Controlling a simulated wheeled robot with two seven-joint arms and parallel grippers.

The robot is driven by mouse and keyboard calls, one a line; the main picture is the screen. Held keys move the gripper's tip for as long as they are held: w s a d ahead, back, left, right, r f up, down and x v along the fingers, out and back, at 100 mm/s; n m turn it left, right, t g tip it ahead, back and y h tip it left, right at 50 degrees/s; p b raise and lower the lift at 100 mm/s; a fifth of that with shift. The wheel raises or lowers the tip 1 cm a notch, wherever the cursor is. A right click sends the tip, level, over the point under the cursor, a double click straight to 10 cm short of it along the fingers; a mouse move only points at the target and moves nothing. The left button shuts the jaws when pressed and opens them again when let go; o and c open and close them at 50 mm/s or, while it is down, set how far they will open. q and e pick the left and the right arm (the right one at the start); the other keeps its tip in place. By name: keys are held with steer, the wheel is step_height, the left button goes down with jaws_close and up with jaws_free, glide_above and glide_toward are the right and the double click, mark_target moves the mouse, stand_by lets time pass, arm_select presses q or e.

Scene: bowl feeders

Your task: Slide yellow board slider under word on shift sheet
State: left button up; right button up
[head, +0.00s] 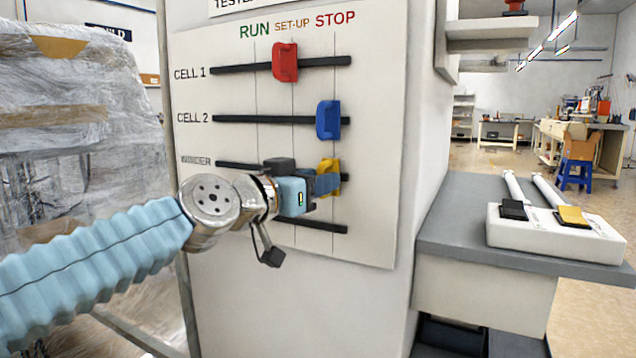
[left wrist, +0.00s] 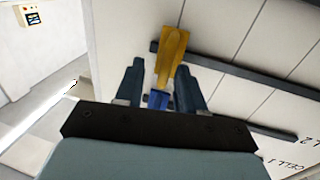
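The yellow slider (head: 331,172) sits near the right end of the third bar, below the STOP heading on the white board (head: 365,235). My left gripper (head: 325,184) is at this slider, its fingers overlapping it in the head view. In the left wrist view the two fingers (left wrist: 160,72) are apart; the yellow slider (left wrist: 173,50) reaches into the gap, closer to the right finger. I see no grip on it, and contact is unclear. No shift sheet can be made out; the sheet above the board is cut off. My right gripper is not in view.
A red slider (head: 285,62) stands under SET-UP on the top bar, a blue slider (head: 328,120) under STOP on the second. My gripper covers part of the fourth bar (head: 325,226). A grey bench (head: 460,215) stands right, a wrapped stack (head: 70,150) left.

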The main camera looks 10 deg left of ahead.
arm_select(q)
steer(key=b+v, duration=0.4)
steer(key=v, duration=0.9)
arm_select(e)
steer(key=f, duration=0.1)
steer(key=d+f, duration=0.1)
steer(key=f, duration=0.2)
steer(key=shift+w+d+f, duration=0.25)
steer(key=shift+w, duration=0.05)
